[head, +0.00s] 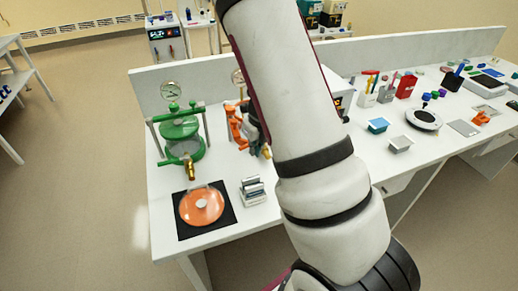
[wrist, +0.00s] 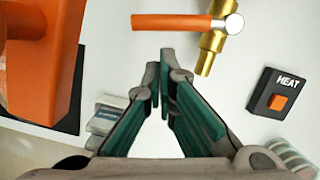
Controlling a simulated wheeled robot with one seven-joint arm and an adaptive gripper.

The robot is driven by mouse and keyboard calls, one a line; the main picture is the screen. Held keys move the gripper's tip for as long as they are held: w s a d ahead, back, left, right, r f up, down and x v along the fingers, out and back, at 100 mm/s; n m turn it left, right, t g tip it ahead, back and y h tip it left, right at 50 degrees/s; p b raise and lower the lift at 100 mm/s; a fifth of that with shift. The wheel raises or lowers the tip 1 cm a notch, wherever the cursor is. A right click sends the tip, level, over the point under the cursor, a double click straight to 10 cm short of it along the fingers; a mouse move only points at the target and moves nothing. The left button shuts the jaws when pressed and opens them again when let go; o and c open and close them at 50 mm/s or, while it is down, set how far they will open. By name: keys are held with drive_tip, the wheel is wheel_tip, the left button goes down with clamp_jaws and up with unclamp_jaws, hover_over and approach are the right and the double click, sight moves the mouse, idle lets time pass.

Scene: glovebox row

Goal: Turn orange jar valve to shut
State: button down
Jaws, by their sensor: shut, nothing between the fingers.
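The orange jar stand (head: 235,126) stands behind my arm in the head view, partly hidden by it. In the wrist view a large orange part (wrist: 40,60) fills the upper left. The valve's orange handle (wrist: 172,21) lies across the top of the wrist view, joined at its right end to a brass valve body (wrist: 212,48). My gripper (wrist: 160,62) is shut and empty. Its fingertips appear just below the handle in the picture, with a small gap showing; depth between them is unclear. In the head view my arm hides most of the gripper.
A green jar stand (head: 180,130) with a brass valve is to the left. An orange disc (head: 202,206) lies on a black mat, with a stack of small blocks (head: 253,190) beside it. A black HEAT box (wrist: 280,94) is right of my fingers. A low panel (head: 290,62) backs the bench.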

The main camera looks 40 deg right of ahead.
drive_tip(key=shift+w+f, duration=0.1)
drive_tip(key=shift+w, duration=0.4)
drive_tip(key=shift+w+a, duration=0.25)
drive_tip(key=shift+w, duration=0.3)
drive_tip(key=shift+s, duration=0.1)
